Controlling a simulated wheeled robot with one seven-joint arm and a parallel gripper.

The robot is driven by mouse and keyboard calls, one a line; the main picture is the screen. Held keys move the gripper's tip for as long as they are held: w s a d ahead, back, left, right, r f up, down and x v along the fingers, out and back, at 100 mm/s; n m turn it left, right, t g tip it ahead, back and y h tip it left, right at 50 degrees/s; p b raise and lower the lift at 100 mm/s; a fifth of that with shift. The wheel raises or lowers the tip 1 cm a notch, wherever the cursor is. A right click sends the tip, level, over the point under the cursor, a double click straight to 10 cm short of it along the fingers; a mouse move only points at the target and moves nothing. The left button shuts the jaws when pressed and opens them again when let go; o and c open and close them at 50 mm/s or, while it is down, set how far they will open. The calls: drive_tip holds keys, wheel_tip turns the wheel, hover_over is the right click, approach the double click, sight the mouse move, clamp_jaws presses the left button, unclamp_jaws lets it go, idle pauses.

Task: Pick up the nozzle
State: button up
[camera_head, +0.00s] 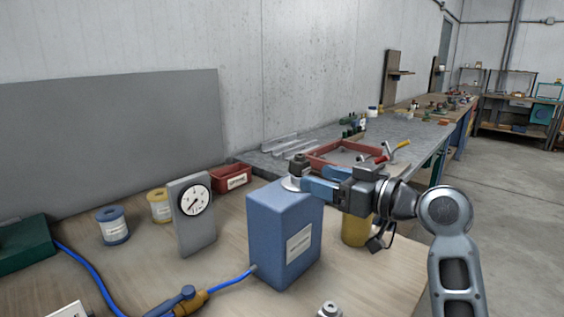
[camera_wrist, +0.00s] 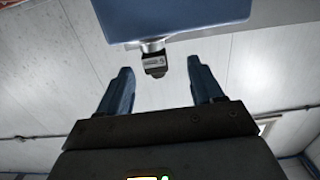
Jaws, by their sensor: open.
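What seems to be the nozzle, a small dark fitting (camera_head: 299,165) with a light disc under it, sits on top of a blue box (camera_head: 268,222) with a white label. It also shows in the wrist view as a dark labelled block (camera_wrist: 154,64) on a metal neck at the edge of the blue box (camera_wrist: 180,18). My gripper (camera_head: 305,180) is just right of it in the head view. In the wrist view its blue fingers (camera_wrist: 160,72) are open, one on each side of the fitting, with visible gaps. The fingers hide part of the fitting in the head view.
A dial gauge (camera_head: 193,212), blue spool (camera_head: 113,225), yellow spool (camera_head: 159,206) and red bin (camera_head: 230,178) stand left of the box. A yellow cylinder (camera_head: 356,231) is behind right. A blue hose (camera_head: 90,268) and metal fitting (camera_head: 329,310) lie in front.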

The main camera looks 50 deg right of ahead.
sight(293, 166)
drive_tip(key=w, duration=0.3)
drive_tip(key=shift+w+r, duration=0.1)
drive_tip(key=shift+w, duration=0.05)
drive_tip(key=shift+w+d+p, duration=0.15)
drive_tip(key=shift+w+p, duration=0.4)
drive_tip(key=shift+w, duration=0.85)
drive_tip(key=shift+w+d+p, duration=0.15)
drive_tip(key=shift+w+p, duration=0.35)
drive_tip(key=shift+w, duration=0.85)
drive_tip(key=c, duration=1.1)
